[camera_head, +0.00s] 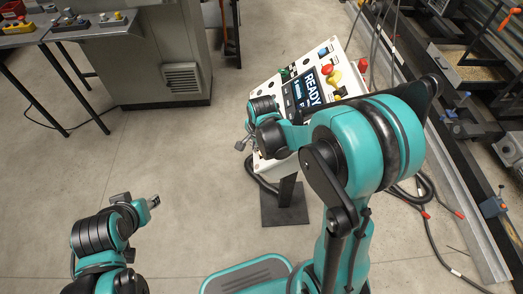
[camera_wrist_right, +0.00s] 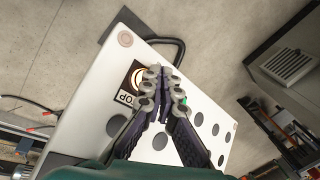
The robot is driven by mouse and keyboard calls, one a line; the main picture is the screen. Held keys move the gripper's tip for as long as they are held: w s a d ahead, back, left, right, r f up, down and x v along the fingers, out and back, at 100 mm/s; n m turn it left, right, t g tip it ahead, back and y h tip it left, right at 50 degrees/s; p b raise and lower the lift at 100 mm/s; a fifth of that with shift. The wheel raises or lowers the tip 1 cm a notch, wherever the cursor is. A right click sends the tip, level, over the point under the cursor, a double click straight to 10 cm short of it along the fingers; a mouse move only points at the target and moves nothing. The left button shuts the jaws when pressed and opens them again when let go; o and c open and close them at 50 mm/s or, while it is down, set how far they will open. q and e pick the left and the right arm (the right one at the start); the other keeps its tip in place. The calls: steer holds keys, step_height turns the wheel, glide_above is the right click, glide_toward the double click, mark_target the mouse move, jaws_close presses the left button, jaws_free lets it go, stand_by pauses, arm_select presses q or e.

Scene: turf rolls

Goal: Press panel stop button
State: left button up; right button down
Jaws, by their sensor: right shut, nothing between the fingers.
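The white control panel (camera_head: 338,55) stands on a dark post, with a screen (camera_head: 308,90) reading "READY". In the right wrist view, a lit round button (camera_wrist_right: 138,78) sits on a black plate beside a label ending in "TOP" (camera_wrist_right: 124,98); the fingers partly cover it. My right gripper (camera_head: 243,141) is at the panel's lower left end; in its wrist view the fingers (camera_wrist_right: 165,80) are shut and empty, overlapping the button's edge. I cannot tell whether they touch it. My left gripper (camera_head: 153,201) is low at the left, away from the panel; its jaw state is unclear.
A red knob (camera_head: 326,70) and a yellow one (camera_head: 335,77) sit on the panel. A grey cabinet (camera_head: 150,60) and workbench (camera_head: 75,30) stand upper left. Machinery and a metal rail (camera_head: 455,190) run along the right, with cables on the floor.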

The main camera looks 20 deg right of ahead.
steer(key=a+r+p, duration=0.1)
steer(key=r, duration=0.1)
steer(key=w+a+r+p, duration=0.1)
steer(key=a, duration=0.1)
steer(key=shift+r+p, duration=0.4)
stand_by(0.6)
steer(key=s+d+r+n+t, duration=0.1)
steer(key=s+r+n+t, duration=0.1)
steer(key=s+r+n, duration=0.4)
steer(key=s+d+r+n+t, duration=0.2)
steer(key=s+r+n, duration=0.4)
steer(key=s+n, duration=0.3)
steer(key=shift+s+d, duration=0.25)
steer(key=shift+s, duration=0.75)
stand_by(0.7)
